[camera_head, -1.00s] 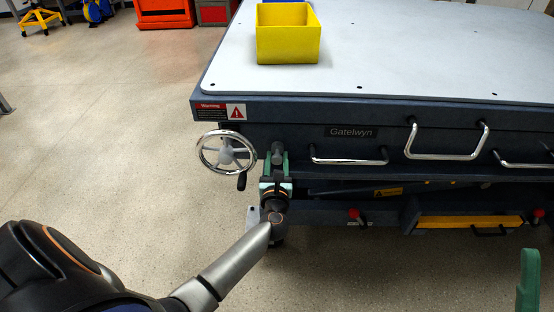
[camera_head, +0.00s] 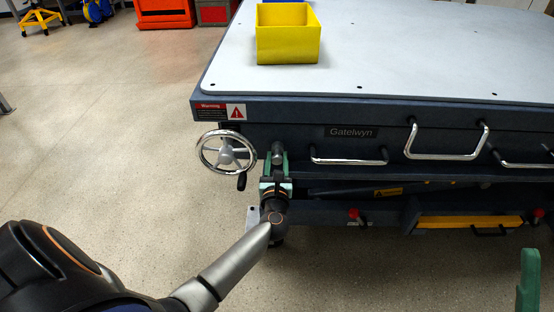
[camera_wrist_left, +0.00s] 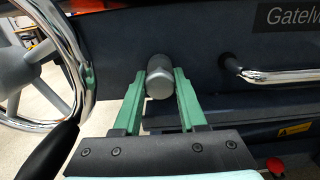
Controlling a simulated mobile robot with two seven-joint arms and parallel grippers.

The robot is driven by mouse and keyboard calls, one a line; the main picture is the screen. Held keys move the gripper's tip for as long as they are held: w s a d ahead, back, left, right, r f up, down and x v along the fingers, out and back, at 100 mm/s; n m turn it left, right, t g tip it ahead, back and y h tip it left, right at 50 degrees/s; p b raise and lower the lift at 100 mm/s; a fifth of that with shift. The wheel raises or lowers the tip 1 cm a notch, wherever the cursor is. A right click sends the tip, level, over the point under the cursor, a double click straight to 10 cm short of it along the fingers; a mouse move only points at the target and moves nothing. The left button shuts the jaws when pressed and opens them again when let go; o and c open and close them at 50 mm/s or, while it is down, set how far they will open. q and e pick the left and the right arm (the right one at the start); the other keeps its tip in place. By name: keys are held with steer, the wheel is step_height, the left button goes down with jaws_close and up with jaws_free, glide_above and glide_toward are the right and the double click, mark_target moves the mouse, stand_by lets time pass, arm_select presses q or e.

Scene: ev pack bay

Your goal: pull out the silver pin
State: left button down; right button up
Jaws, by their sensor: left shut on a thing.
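The silver pin (camera_wrist_left: 159,82), a round grey knob, projects from the dark front of the lift table, right of the handwheel; it also shows in the head view (camera_head: 277,152). My left gripper (camera_head: 277,160) is at the pin, its two green fingers one on each side. In the left wrist view my left gripper (camera_wrist_left: 161,86) is shut on the pin. How far the pin sits in the table cannot be seen. Part of my right gripper, one green finger (camera_head: 528,285), shows at the lower right edge, away from the table.
A chrome handwheel (camera_head: 226,153) with a black crank grip is close left of my left gripper. Chrome handles (camera_head: 348,161) line the table front to the right. A yellow bin (camera_head: 288,42) stands on the white table top (camera_head: 420,60).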

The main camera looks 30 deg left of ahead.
stand_by(0.3)
arm_select(q)
steer(key=shift+v, duration=1.35)
steer(key=c, duration=0.9)
jaws_free()
steer(key=shift+f, duration=0.15)
steer(key=o, duration=0.4)
steer(key=shift+o, duration=0.2)
steer(key=p+v, duration=0.1)
steer(key=v, duration=0.6)
steer(key=shift+s+d, duration=0.2)
steer(key=shift+r, duration=0.2)
